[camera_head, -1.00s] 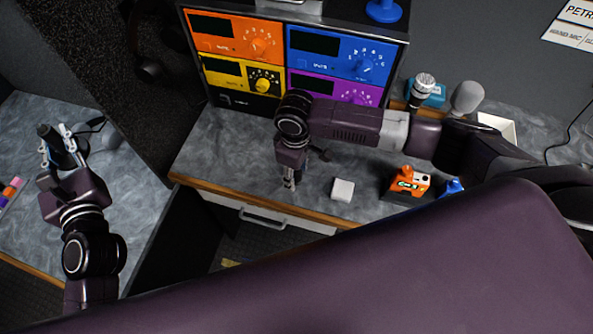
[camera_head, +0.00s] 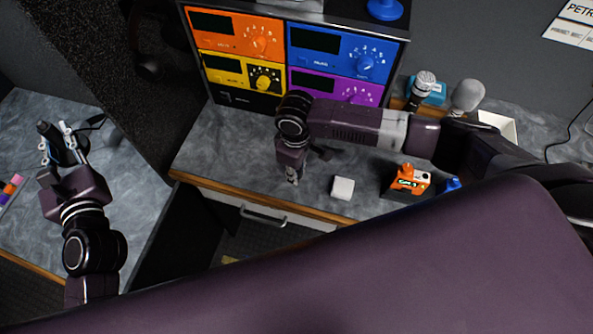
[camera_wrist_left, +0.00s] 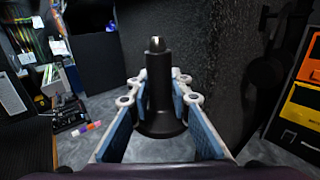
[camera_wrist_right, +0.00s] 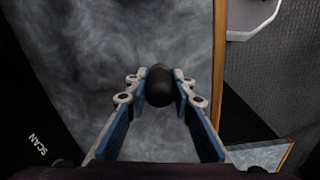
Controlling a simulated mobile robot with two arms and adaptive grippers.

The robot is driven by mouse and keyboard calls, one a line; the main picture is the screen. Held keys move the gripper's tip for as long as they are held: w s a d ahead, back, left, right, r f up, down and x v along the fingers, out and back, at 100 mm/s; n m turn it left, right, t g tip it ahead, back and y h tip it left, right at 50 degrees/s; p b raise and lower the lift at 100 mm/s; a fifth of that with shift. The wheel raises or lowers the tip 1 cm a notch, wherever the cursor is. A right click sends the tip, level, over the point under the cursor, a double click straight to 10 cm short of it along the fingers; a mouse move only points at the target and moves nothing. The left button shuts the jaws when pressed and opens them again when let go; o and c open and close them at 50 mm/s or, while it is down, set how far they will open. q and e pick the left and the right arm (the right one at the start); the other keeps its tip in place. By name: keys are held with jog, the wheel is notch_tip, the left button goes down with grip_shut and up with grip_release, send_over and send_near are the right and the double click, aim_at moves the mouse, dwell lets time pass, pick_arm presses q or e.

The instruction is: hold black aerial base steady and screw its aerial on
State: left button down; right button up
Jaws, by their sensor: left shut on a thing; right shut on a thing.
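In the head view the base (camera_head: 47,131) is over the left counter. My left gripper (camera_head: 61,147) is shut on its post, one finger on each side. Whether its foot touches the counter is unclear. My right gripper (camera_head: 291,177) points down over the middle counter's front part. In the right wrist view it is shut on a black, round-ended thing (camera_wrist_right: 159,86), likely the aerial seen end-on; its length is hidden. The two grippers are far apart.
A dark speckled partition (camera_head: 150,100) rises between the two counters. A rack of coloured units (camera_head: 290,55) stands behind the middle counter (camera_head: 225,150). A white block (camera_head: 343,188) and an orange device (camera_head: 410,180) lie right of my right gripper. A drawer handle (camera_head: 262,218) is below.

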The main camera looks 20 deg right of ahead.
pick_arm(q)
jog(key=shift+r, duration=0.1)
pick_arm(e)
jog(key=shift+r, duration=0.1)
